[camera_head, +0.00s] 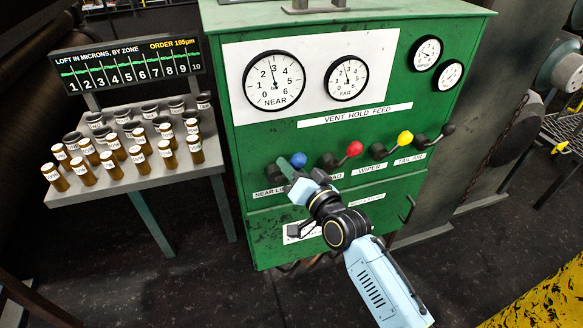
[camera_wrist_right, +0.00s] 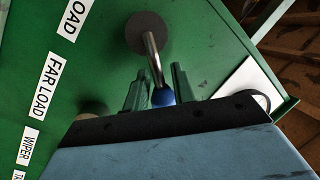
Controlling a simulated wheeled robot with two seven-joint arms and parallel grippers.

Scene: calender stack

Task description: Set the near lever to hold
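The near lever has a blue knob (camera_head: 298,159) and sits leftmost in the row on the green cabinet's front, above a partly covered label. In the right wrist view its metal stem (camera_wrist_right: 154,60) runs from a dark round hub to the blue knob (camera_wrist_right: 162,98). My right gripper (camera_head: 288,168) is at this lever in the head view. In the wrist view its two green fingers (camera_wrist_right: 158,88) stand on either side of the knob, with a small gap showing on the left, so it looks open around it. My left gripper is not in view.
Red (camera_head: 354,149), yellow (camera_head: 405,138) and black (camera_head: 448,129) lever knobs stand close to the right on the green cabinet (camera_head: 300,226). Dial gauges sit above. A grey table (camera_head: 136,180) with several labelled bottles stands at left.

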